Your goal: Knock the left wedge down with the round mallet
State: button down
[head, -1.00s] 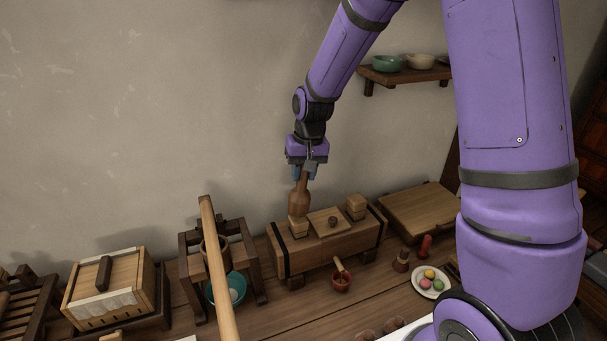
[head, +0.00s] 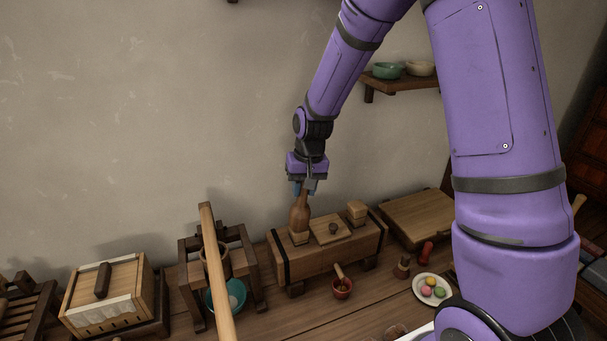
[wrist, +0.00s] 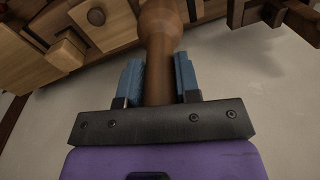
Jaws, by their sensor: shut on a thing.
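The round mallet (head: 300,214), brown wood, hangs upright with its head down, and its handle also shows in the wrist view (wrist: 158,75). My gripper (head: 304,189) is shut on the handle, with a blue pad on each side of it in the wrist view (wrist: 158,82). The left wedge (head: 299,238), a pale wooden block, stands on the left part of the long wooden press box (head: 328,263). The mallet head is right at its top and appears to touch it. The head hides part of the wedge; in the wrist view it is hidden.
The right wedge (head: 357,214) stands taller on the box, beyond a knobbed lid (head: 330,231). A wooden frame (head: 256,262) stands left; a pale pole (head: 216,275) crosses the foreground.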

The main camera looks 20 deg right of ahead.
jog(key=shift+s+r, duration=0.1)
jog(key=shift+r, duration=2.1)
notch_tip(320, 180, down, 5)
jog(key=shift+f, duration=0.15)
jog(key=shift+r, duration=2.5)
